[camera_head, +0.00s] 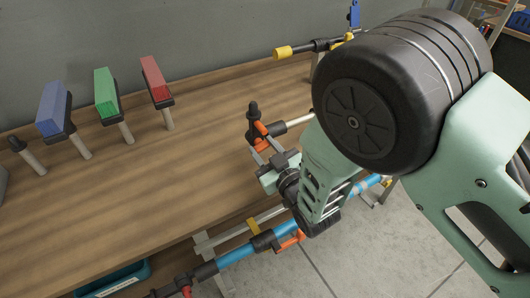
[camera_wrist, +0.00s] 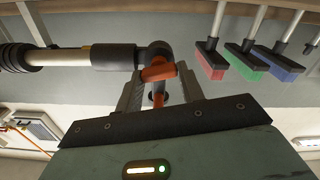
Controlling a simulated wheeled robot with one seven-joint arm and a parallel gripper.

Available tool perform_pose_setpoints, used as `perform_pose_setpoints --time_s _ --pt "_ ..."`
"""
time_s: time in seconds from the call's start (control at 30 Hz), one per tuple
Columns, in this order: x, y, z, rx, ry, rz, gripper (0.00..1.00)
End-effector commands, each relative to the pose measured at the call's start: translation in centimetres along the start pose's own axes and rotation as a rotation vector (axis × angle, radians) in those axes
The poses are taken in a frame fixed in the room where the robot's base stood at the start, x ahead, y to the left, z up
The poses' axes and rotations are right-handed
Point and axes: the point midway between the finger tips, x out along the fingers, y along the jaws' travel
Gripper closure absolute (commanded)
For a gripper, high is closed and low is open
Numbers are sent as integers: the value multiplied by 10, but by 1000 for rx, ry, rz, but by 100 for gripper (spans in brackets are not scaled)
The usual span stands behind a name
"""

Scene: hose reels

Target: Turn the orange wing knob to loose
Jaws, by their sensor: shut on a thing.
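The orange wing knob (camera_head: 263,143) sits on a black fitting (camera_head: 253,110) at the end of a pale pipe, above the front part of the wooden bench. My gripper (camera_head: 266,152) reaches it from below in the head view. In the wrist view, the orange knob (camera_wrist: 158,71) lies between the two grey fingers of my gripper (camera_wrist: 160,76), which are shut on it. The black fitting (camera_wrist: 116,56) and pale pipe run to the left there. The knob's exact turn angle is hard to tell, since the fingers partly hide it.
Blue, green and red brushes (camera_head: 106,93) stand on the wooden bench (camera_head: 185,178) at left. A blue pipe (camera_head: 237,256) with an orange lever (camera_head: 291,240) runs below my gripper. A yellow-tipped black fitting (camera_head: 284,52) is behind. The bench's middle is clear.

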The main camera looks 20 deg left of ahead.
Motion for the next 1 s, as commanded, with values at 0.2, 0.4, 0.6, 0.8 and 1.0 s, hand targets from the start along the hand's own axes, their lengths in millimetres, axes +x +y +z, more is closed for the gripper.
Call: perform_pose_setpoints --time_s 0.2,0.4,0.6,0.8,1.0 --pt "0 0 0 1 -1 -1 54" --pt "0 0 0 2 -1 -1 40" --pt "-3 0 0 2 -2 0 40" --pt "-30 0 2 2 -4 0 40" --pt "-77 -1 4 2 -5 -1 40"
